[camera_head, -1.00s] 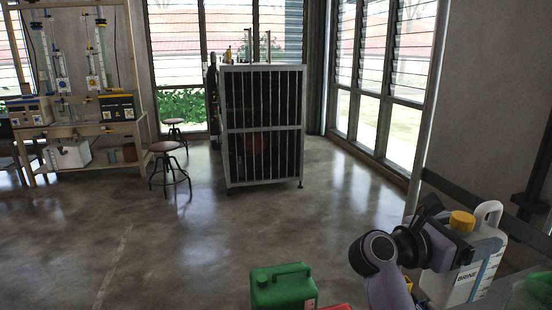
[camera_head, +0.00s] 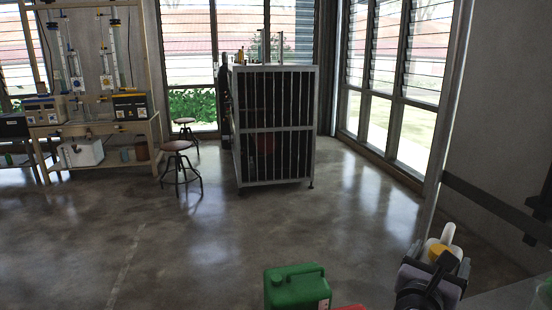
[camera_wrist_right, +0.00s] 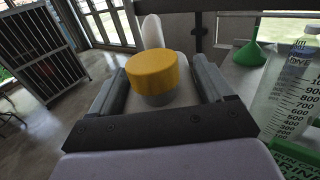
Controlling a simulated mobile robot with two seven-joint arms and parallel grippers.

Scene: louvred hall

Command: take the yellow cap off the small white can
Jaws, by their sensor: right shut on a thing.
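The small white can (camera_head: 447,234) with its yellow cap (camera_head: 437,249) is at the lower right in the head view, partly hidden behind my right gripper (camera_head: 436,268). In the right wrist view the yellow cap (camera_wrist_right: 152,72) sits on the can's neck, with the can's white handle (camera_wrist_right: 152,32) behind it. The fingers of my right gripper (camera_wrist_right: 163,80) flank the can below the cap and are shut on the can, with gaps beside the cap. The can's lower body is hidden. My left gripper is not in view.
A green canister (camera_head: 297,290) and part of a red object (camera_head: 350,307) show at the bottom edge. The right wrist view shows a green funnel (camera_wrist_right: 251,52) and a clear graduated bottle (camera_wrist_right: 290,88) at right. A barred cabinet (camera_head: 270,125) stands on open floor.

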